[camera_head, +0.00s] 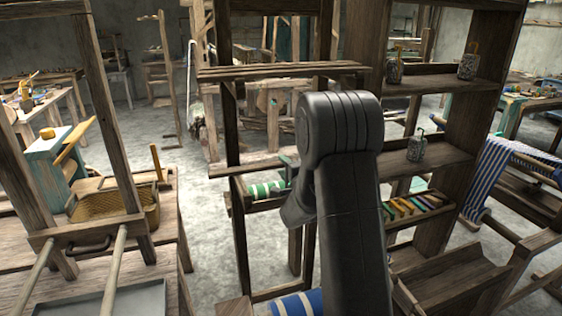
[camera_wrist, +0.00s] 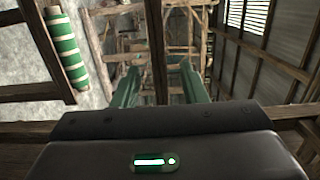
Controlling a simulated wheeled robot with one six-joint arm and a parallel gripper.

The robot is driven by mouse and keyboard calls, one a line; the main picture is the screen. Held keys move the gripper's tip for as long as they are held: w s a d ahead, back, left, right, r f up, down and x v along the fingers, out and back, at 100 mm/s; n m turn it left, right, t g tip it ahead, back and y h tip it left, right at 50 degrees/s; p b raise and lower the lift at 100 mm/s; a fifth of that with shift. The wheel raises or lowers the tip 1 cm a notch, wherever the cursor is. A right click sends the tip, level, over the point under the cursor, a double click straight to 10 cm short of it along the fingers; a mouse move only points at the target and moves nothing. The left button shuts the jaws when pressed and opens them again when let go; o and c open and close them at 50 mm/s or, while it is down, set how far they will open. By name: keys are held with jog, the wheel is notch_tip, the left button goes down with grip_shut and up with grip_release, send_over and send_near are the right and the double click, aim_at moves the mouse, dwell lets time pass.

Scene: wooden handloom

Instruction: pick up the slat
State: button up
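I cannot single out the slat with certainty. Several small coloured strips (camera_head: 412,206) lie in a row on the lower shelf, right of my arm in the head view. In the head view my arm hides most of the gripper; a small green part shows near the wooden frame. A green-and-white striped roll (camera_head: 265,188) lies left of it, and the roll also shows at the upper left of the wrist view (camera_wrist: 68,50).
A dark wooden shelf unit (camera_head: 435,84) with several small jars stands to the right. Upright posts and crossbars (camera_head: 285,70) surround my arm. A bench with a woven basket (camera_head: 118,205) is at left. Grey floor (camera_head: 205,240) is open between them.

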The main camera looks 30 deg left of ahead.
jog(key=shift+w+a, duration=0.2)
jog(key=shift+a, duration=0.15)
jog(key=shift+c, duration=0.2)
grip_shut()
jog(key=shift+r, duration=0.1)
